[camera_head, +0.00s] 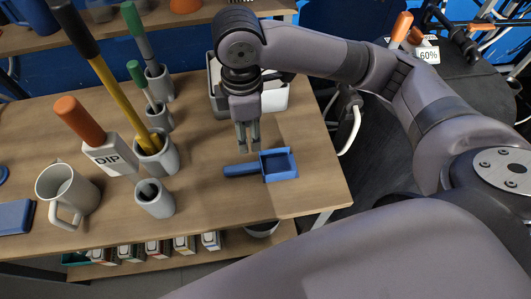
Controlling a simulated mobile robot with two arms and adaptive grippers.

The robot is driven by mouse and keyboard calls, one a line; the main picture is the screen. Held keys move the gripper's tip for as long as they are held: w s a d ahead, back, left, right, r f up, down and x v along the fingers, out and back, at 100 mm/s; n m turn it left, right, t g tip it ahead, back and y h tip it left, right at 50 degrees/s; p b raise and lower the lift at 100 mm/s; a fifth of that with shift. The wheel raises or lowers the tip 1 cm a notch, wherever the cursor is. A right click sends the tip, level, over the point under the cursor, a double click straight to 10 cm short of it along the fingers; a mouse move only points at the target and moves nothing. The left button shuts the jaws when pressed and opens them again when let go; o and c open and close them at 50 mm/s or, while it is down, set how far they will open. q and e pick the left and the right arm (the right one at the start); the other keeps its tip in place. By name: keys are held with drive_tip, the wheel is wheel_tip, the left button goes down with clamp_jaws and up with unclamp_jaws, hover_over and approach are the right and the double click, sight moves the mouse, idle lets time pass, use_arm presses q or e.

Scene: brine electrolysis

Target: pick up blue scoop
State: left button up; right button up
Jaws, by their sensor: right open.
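The blue scoop (276,164) lies on the wooden table (225,205) near its right end. Its square pan is at the right and its handle points left. My right gripper (248,146) points down just above the scoop, over the area between handle and pan. Its two fingers are apart by a narrow gap, with nothing between them. It looks separate from the scoop, though the exact height is hard to tell. My left gripper does not show.
A grey bin (275,98) stands behind my right gripper. Left of the scoop are a grey cup (154,200), a holder with a yellow-handled tool (160,158), a box labelled DIP (110,156) and a mug (68,190). The table around the scoop is clear.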

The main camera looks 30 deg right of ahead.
hover_over(250, 165)
drive_tip(key=f, duration=0.5)
drive_tip(key=shift+d+f, duration=0.2)
drive_tip(key=shift+f, duration=0.2)
drive_tip(key=f, duration=0.2)
drive_tip(key=shift+w+f, duration=0.2)
drive_tip(key=shift+f, duration=0.55)
drive_tip(key=shift+s+a+f, duration=0.1)
drive_tip(key=shift+f, duration=0.25)
wheel_tip(250, 165, down, 4)
drive_tip(key=shift+s+a+r, duration=0.15)
drive_tip(key=shift+f, duration=0.35)
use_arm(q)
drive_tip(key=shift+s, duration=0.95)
use_arm(e)
clamp_jaws()
